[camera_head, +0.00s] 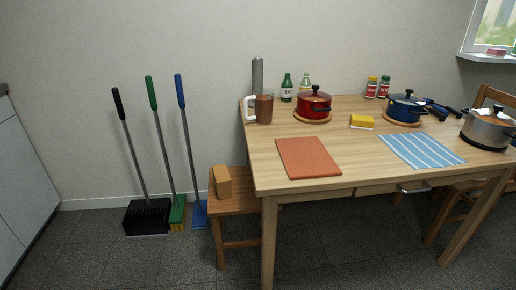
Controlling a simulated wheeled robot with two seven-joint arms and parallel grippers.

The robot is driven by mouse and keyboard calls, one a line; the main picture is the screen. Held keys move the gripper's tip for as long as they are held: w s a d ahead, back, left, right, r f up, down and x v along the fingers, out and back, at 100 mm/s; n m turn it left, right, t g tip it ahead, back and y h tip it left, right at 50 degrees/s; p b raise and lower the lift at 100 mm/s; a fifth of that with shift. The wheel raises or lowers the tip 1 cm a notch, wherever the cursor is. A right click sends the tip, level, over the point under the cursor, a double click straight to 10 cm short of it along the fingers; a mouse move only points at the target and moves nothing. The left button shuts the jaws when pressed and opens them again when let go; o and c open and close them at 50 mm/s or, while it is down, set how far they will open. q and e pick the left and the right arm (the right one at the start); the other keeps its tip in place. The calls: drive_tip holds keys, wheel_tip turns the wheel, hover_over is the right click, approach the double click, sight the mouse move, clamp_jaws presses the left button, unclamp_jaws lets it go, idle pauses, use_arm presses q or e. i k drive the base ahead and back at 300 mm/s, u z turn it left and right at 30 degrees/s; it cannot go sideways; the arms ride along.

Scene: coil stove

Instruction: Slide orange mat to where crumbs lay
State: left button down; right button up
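The orange mat (308,158) lies flat on the wooden table (350,145), near its left front edge. Nothing rests on it. I cannot make out any crumbs on the tabletop. Neither of my grippers shows in the head view.
A blue striped mat (421,151) lies to the right. Behind are a mug (263,109), a red pot (314,102), a yellow sponge (362,121), a blue pot (406,108) and a steel pot (487,130). A stool (237,205) stands left. The tabletop between the mats is clear.

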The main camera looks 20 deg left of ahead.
sight(302, 158)
drive_tip(key=u, duration=0.5)
drive_tip(key=i, duration=0.95)
drive_tip(key=u, duration=0.2)
